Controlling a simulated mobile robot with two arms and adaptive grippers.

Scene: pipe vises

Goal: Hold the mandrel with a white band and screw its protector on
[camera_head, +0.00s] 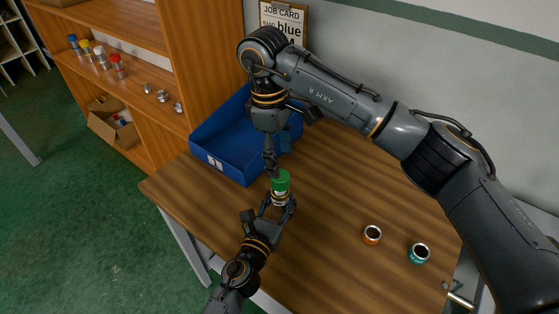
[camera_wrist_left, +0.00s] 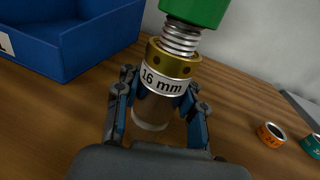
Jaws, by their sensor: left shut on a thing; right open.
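The mandrel (camera_wrist_left: 165,82) stands upright at the table's near-left part. It has a white band reading "16 mm", a gold collar and a silver thread. My left gripper (camera_head: 279,204) is shut on it; its fingers flank the mandrel in the left wrist view (camera_wrist_left: 158,92). A green protector (camera_head: 281,181) sits at the top of the thread and also shows in the left wrist view (camera_wrist_left: 197,10). Several thread turns show bare below it. My right gripper (camera_head: 271,168) is open, pointing down just above the protector; its fingertips are small and partly hard to make out.
A blue bin (camera_head: 225,158) stands behind on the table. An orange ring (camera_head: 372,234) and a teal ring (camera_head: 419,253) lie to the right. A shelf (camera_head: 130,60) on the left holds several coloured-capped pieces. A job card (camera_head: 283,22) hangs on the wall. The table's middle is clear.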

